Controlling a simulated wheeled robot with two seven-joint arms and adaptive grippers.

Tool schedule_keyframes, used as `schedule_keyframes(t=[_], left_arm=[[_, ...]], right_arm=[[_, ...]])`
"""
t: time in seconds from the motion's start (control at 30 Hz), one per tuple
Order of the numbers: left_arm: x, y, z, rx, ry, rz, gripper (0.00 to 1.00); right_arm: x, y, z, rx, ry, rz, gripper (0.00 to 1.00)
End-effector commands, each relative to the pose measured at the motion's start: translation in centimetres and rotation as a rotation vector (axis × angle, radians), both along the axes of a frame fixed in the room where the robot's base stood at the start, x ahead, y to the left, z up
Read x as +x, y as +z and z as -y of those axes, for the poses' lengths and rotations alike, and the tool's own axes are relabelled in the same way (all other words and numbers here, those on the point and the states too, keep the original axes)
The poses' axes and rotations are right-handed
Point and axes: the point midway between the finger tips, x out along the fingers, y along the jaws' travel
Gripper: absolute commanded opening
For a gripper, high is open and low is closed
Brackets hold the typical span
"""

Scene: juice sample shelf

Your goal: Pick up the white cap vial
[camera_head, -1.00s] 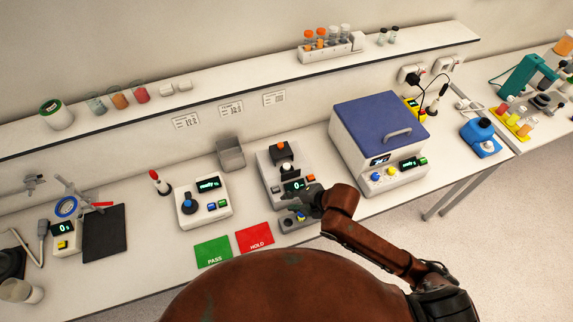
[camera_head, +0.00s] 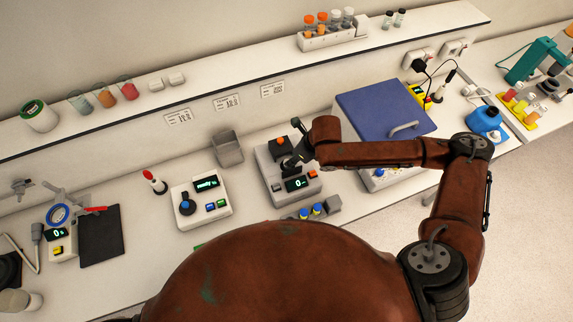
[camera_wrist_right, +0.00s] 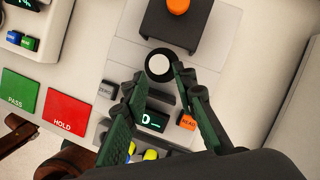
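The white cap vial (camera_wrist_right: 159,65) shows from above in the right wrist view as a round white cap inside a dark ring on the grey instrument (camera_wrist_right: 220,62). My right gripper (camera_wrist_right: 158,77) is open and empty, with its fingertips spread to either side of the cap's near edge. I cannot tell how far the tips are above the cap or whether they touch it. In the head view my right gripper (camera_head: 293,161) reaches over the instrument (camera_head: 272,180) and hides the cap. My left gripper is not in view.
An orange knob (camera_wrist_right: 178,5) on a black block sits just behind the cap. Vials with blue and yellow caps (camera_head: 316,209) stand in front of the instrument. A blue-lidded box (camera_head: 380,115) is close on the right, under my arm. A grey bin (camera_head: 227,149) stands left.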

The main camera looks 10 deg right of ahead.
Motion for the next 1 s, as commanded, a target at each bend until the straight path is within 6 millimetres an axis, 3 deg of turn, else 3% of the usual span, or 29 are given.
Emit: schedule_keyframes(t=[0.33,0.67,1.0], left_arm=[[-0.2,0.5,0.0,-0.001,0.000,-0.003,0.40],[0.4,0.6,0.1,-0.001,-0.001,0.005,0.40],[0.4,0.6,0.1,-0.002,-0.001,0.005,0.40]], right_arm=[[1.2,-4.2,-1.4,0.002,0.000,-0.002,0.25],[1.5,-5.0,-1.7,0.001,0.002,0.001,0.25],[1.5,-5.0,-1.7,0.001,0.002,0.001,0.02]])
